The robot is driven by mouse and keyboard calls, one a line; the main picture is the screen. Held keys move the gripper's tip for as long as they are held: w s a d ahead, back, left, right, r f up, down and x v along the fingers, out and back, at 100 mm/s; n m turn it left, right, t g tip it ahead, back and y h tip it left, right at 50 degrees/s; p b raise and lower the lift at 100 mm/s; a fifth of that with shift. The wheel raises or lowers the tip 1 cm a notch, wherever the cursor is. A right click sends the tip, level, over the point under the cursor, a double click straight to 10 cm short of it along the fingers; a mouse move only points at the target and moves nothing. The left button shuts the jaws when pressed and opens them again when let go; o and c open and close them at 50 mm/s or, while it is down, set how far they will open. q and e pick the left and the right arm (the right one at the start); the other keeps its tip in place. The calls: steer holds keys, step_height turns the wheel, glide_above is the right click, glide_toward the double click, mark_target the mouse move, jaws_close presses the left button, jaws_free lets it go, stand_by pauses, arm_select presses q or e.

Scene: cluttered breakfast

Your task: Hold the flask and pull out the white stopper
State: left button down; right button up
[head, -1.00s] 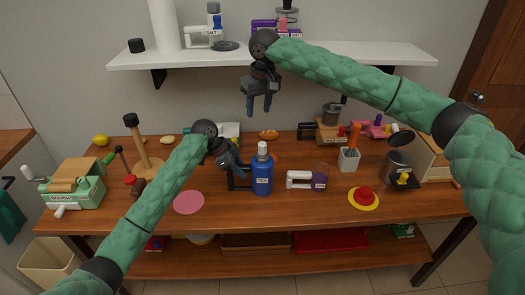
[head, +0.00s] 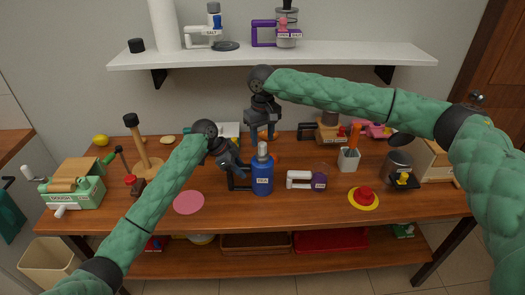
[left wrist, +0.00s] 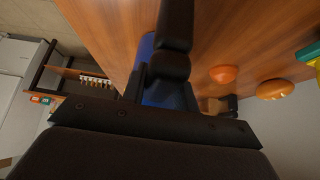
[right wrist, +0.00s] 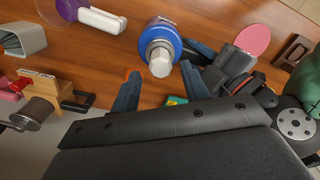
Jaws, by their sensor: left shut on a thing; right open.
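The blue flask (head: 262,180), with a "TEA" label, stands upright on the wooden table. Its white stopper (right wrist: 160,58) sits in the top of the flask; in the head view it shows in front of my right gripper's fingers. My left gripper (head: 240,178) is shut on the flask from its left side; the blue body shows partly behind the finger in the left wrist view (left wrist: 160,92). My right gripper (right wrist: 158,92) is open and empty, above and behind the stopper, with its two fingers apart and pointing down toward it.
A pink disc (head: 188,202) lies to the left. A cup with an orange-handled tool (head: 349,160) and a red and yellow hat-like thing (head: 363,198) are further right. The white shelf (head: 340,53) hangs above.

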mark_target(263, 143)
steer(key=shift+f, duration=1.65)
jaws_close()
